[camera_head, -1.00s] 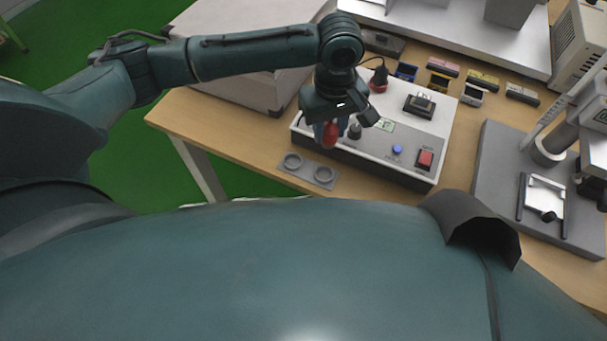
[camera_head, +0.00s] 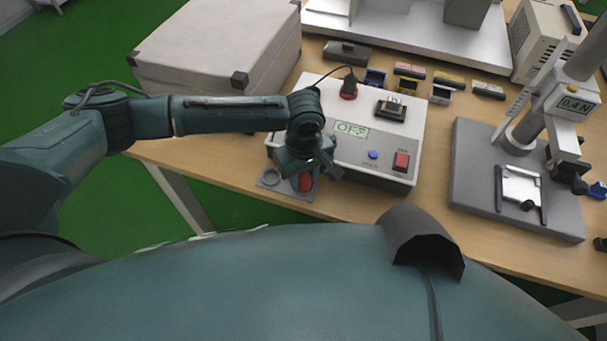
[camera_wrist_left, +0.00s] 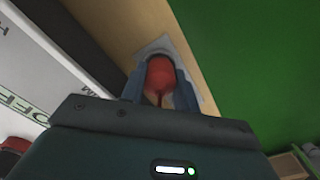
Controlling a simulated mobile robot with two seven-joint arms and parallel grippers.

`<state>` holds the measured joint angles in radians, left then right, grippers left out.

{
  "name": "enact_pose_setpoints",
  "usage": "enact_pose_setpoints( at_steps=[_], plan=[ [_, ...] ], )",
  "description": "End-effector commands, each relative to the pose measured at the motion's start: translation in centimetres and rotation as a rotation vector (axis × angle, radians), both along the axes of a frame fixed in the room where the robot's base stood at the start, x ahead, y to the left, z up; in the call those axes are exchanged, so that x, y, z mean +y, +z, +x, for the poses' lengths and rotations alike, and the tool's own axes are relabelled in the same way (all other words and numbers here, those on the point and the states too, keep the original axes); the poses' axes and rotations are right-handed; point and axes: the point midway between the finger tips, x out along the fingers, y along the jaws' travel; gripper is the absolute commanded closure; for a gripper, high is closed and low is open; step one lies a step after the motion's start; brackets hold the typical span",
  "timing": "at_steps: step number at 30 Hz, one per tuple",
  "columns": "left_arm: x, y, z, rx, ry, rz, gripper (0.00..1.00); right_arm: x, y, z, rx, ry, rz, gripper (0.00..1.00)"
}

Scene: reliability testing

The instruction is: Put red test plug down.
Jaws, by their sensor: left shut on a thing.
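My left gripper (camera_head: 304,180) is shut on the red test plug (camera_head: 305,182), low over the right part of the small grey holder (camera_head: 269,179) at the table's front edge. The left ring of the holder shows empty. In the left wrist view the red plug (camera_wrist_left: 161,76) sits between the two bluish fingers, with the pale holder (camera_wrist_left: 185,55) around and below it. The gripper hides the plug's lower end, so I cannot tell whether it touches the holder. My right gripper is not in view.
The white test box (camera_head: 340,160) with an OFF display, a blue button and a red switch stands just behind. A second plug, red and black (camera_head: 348,86), stands on it with a cable. A force test stand (camera_head: 520,180) is at right, a grey case (camera_head: 215,50) at back left.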

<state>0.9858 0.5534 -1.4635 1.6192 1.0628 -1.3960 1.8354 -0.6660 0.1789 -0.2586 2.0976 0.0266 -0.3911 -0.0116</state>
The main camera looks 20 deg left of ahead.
Motion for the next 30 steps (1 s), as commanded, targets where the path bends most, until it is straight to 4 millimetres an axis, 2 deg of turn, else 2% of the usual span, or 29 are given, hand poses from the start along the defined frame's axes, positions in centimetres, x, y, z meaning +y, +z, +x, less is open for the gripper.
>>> enact_pose_setpoints(
  at_steps=[6, 7, 14, 23, 26, 30],
  plan=[
    [0.0, -0.2, 0.0, 0.001, 0.001, 0.0, 0.93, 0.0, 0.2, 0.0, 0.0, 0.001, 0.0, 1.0],
    [0.0, -0.2, 0.0, 0.0, 0.001, 0.0, 0.68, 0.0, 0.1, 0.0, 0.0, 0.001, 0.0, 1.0],
    [0.0, -0.2, 0.0, 0.0, 0.0, 0.0, 0.49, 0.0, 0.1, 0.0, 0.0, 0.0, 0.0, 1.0],
    [0.0, 0.0, 0.1, -0.001, 0.0, 0.0, 0.47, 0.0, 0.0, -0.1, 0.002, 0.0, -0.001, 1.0],
    [0.0, 1.0, 0.1, -0.002, 0.0, -0.001, 0.47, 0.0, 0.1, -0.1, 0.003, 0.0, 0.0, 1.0],
    [0.0, 3.6, 0.1, -0.003, 0.0, -0.002, 0.47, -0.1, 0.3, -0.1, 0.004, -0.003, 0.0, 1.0]
  ],
)
